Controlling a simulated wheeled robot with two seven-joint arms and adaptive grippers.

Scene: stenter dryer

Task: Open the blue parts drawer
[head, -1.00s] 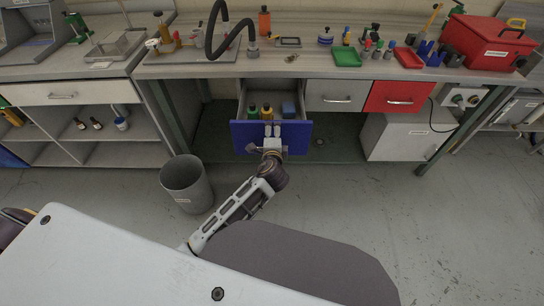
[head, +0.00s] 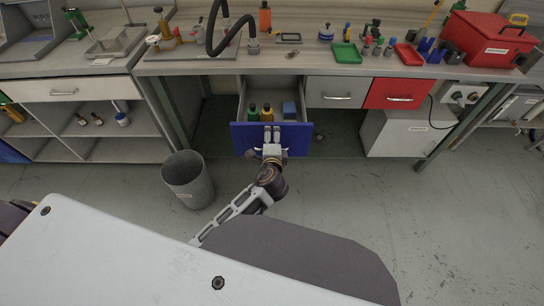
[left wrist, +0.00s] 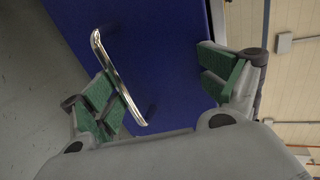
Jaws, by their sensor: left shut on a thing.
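The blue parts drawer (head: 242,137) is pulled out from under the bench in the head view, with its inside showing from above. It holds a green bottle (head: 253,113), an orange bottle (head: 267,113) and a blue block (head: 289,110). In the left wrist view the blue front (left wrist: 172,60) and the silver bar handle (left wrist: 117,75) show between the green-padded fingers of that gripper (left wrist: 160,78). My right gripper is not in view.
A grey drawer (head: 336,93) and a red drawer (head: 397,95) beside it are shut. A grey bin (head: 188,180) stands on the floor left of my arm. A white cabinet (head: 405,135) stands under the bench at right. The floor before the blue drawer is mostly clear.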

